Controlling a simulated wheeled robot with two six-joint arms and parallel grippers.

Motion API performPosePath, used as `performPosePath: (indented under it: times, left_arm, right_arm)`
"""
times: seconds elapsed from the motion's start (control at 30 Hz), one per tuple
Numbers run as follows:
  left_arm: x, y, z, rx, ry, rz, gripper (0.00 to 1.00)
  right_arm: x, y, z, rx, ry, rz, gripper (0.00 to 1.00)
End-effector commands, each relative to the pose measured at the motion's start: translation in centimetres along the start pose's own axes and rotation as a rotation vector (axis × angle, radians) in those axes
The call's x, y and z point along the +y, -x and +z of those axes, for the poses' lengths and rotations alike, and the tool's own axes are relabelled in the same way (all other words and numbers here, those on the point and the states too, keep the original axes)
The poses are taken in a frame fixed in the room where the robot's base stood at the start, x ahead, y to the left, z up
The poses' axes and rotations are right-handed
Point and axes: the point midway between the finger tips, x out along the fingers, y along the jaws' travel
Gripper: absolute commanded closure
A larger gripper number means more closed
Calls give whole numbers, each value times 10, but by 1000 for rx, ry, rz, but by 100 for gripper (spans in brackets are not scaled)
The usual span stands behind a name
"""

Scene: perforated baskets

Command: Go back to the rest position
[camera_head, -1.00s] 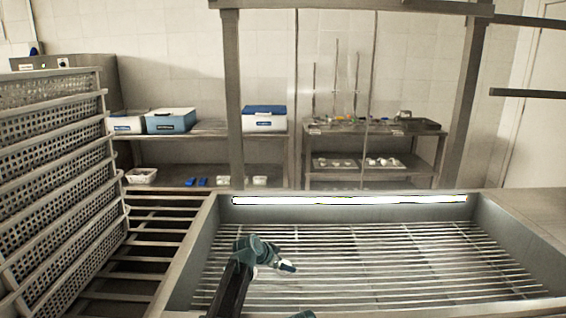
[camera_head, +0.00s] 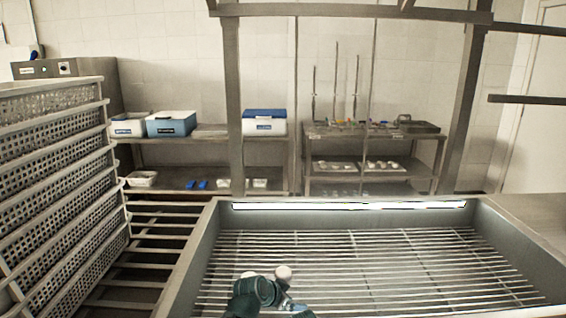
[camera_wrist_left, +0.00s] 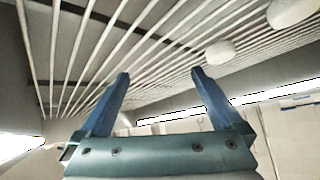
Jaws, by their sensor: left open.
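My left gripper (camera_head: 297,307) is low in the head view, over the near part of the sunken tray with a wire rack (camera_head: 345,236). In the left wrist view the two blue fingers of the left gripper (camera_wrist_left: 160,76) are spread apart with nothing between them. A white rounded object (camera_head: 283,272) shows just beyond the gripper, and a second white one (camera_head: 249,274) is partly hidden by my wrist. Two white oval objects also show by the rack bars in the wrist view (camera_wrist_left: 205,52), apart from the fingers. My right gripper is not seen.
Stacked perforated baskets (camera_head: 62,145) stand at the left beside a slatted rack (camera_head: 160,235). Metal posts (camera_head: 234,110) rise behind the tray. Back shelves hold blue-and-white boxes (camera_head: 171,124). The middle and right of the wire rack are clear.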

Motion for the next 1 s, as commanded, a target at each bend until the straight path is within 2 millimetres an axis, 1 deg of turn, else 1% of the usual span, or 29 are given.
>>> performPosePath:
  times: [0.03, 0.1, 0.3, 0.4, 0.5, 0.83, 1.0]
  left_arm:
    - [-5, 14, -4, -1, -3, 4, 0]
    - [-10, 25, -6, -1, -12, 12, 0]
    - [-18, 52, -7, 0, -36, 37, 0]
    - [-20, 59, -6, 0, -45, 45, 0]
    - [-20, 62, -6, 1, -49, 50, 0]
    - [-20, 61, -6, 1, -52, 51, 0]
    - [-16, 61, -16, -14, -85, 58, 0]
  right_arm:
    - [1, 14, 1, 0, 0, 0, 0]
    - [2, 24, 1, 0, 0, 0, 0]
    - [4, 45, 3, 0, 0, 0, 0]
    - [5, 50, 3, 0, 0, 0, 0]
    - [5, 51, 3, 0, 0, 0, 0]
    - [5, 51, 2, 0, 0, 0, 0]
    - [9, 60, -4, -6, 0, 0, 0]
